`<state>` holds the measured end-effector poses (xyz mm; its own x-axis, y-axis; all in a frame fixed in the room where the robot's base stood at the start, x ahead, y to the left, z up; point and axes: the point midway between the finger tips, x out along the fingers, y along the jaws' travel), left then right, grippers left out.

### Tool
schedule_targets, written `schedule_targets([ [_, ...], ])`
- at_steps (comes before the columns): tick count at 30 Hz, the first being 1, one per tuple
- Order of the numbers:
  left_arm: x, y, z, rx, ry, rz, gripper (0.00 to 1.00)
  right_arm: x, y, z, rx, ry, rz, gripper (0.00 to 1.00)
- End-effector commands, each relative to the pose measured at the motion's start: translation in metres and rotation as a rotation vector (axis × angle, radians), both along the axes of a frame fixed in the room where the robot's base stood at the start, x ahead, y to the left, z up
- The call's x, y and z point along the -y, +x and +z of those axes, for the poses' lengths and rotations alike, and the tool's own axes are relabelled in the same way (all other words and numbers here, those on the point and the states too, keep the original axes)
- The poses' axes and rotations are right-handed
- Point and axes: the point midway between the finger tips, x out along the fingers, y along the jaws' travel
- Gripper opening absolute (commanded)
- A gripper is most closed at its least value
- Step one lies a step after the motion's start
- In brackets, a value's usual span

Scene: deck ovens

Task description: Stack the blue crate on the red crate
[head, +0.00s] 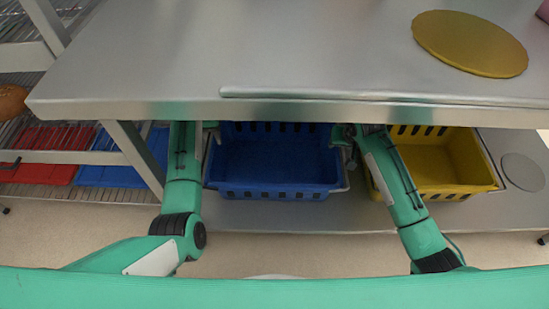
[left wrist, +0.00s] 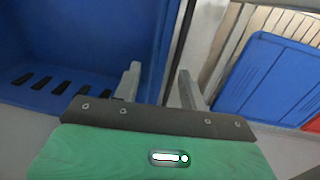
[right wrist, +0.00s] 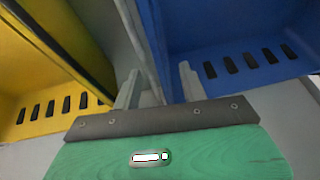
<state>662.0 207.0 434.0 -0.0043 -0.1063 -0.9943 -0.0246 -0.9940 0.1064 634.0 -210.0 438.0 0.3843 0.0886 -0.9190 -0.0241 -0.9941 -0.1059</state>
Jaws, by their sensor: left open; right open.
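The blue crate (head: 275,168) sits upright on the low shelf under the metal table. Its far part is hidden by the table edge. My left gripper (left wrist: 160,82) is open at the crate's left side, and the crate's wall runs between its fingers in the left wrist view. My right gripper (right wrist: 158,82) is open at the crate's right side, with the blue wall between its fingers in the right wrist view. I cannot tell whether the fingers touch the walls. I see no red crate, only a flat red panel (head: 42,155) on the left rack.
A yellow crate (head: 465,160) stands close to the right of the blue one, beside my right arm. A flat blue panel (head: 118,165) lies on the left rack. The metal table (head: 210,60) overhangs the shelf and carries a round golden board (head: 470,42). A table leg (head: 135,155) stands at left.

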Motion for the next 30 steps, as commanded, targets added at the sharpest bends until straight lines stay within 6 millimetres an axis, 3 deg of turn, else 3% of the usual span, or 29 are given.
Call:
schedule_targets([
  [6, 0.005, -0.001, -0.042, -0.003, 0.0, 0.0, 0.43, -0.004, 0.016, -0.038, -0.003, 0.0, -0.001, 0.43],
  [12, 0.007, 0.0, -0.065, -0.001, 0.0, 0.0, 0.43, -0.006, 0.025, -0.059, -0.001, 0.0, 0.0, 0.43],
  [26, 0.008, 0.0, -0.074, 0.0, 0.0, 0.0, 0.43, -0.006, 0.029, -0.068, 0.0, 0.0, 0.0, 0.43],
  [30, 0.008, 0.0, -0.074, 0.0, 0.0, 0.0, 0.17, -0.007, 0.029, -0.068, 0.0, 0.001, 0.0, 0.17],
])
